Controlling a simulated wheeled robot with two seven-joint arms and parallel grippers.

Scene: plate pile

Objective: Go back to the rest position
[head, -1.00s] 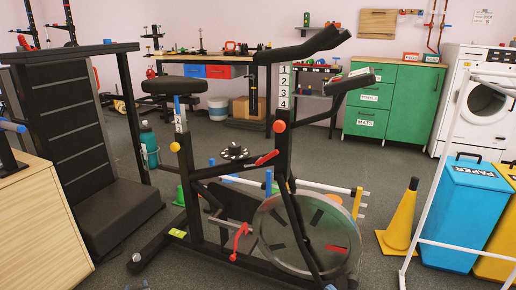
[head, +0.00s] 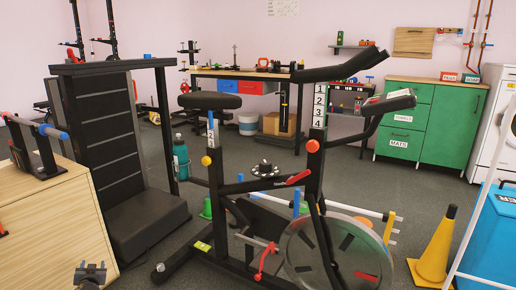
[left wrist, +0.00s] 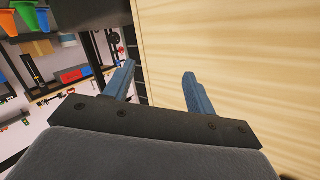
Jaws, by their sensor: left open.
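My left gripper (head: 90,272) shows at the bottom left of the head view, in front of the light wooden cabinet (head: 55,225). In the left wrist view its two blue-grey fingers (left wrist: 158,75) stand apart with nothing between them. The pale wooden face (left wrist: 245,70) of the cabinet fills the right side of that view, beside the fingers. I cannot tell the exact gap between fingers and wood. My right gripper is in neither view.
An exercise bike (head: 255,190) stands in the middle. A black panelled frame (head: 105,130) stands behind the wooden cabinet. A yellow cone (head: 434,250) and a blue bin (head: 495,240) are at the right. Grey floor shows between the bike and the green cabinet (head: 450,125).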

